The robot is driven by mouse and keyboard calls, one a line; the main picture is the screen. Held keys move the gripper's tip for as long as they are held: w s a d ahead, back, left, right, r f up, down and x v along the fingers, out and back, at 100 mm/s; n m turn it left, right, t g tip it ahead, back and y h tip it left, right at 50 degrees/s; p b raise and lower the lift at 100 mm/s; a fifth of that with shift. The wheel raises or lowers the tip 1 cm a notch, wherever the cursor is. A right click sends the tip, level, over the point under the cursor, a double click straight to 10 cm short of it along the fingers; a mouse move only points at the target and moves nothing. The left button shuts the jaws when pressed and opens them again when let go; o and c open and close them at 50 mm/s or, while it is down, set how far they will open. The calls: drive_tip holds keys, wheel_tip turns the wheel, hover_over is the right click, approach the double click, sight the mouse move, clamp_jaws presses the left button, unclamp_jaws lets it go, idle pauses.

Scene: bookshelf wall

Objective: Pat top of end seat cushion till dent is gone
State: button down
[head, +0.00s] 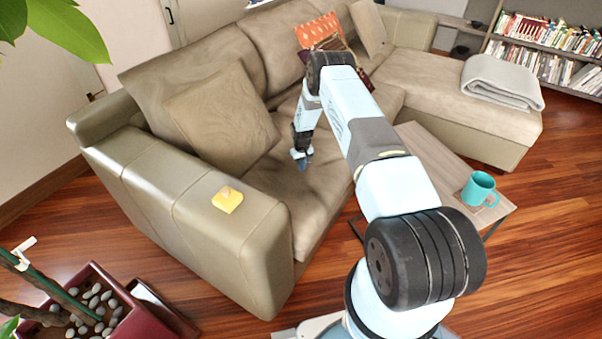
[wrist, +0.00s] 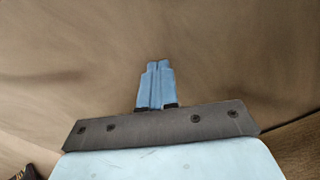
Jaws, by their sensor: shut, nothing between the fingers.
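The end seat cushion (head: 288,190) is the tan seat of the sofa beside the near armrest. My gripper (head: 302,160) points down over the rear part of this seat, close to its surface; I cannot tell if it touches. In the wrist view my gripper's blue fingers (wrist: 156,72) are together with nothing between them, against tan upholstery (wrist: 70,50) that fills most of the picture. No clear dent shows in either view. My arm hides part of the seats.
A loose back pillow (head: 222,115) leans left of my gripper. A yellow item (head: 228,200) lies on the armrest (head: 170,195). A wooden coffee table (head: 440,155) with a teal mug (head: 479,188) stands right of my arm. A folded grey blanket (head: 502,82) lies on the chaise.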

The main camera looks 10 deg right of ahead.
drive_tip(key=shift+f, duration=1.3)
drive_tip(key=shift+r, duration=1.9)
drive_tip(key=shift+f, duration=0.15)
drive_tip(key=shift+r, duration=2.2)
drive_tip(key=shift+r, duration=0.1)
wheel_tip(320, 180, up, 14)
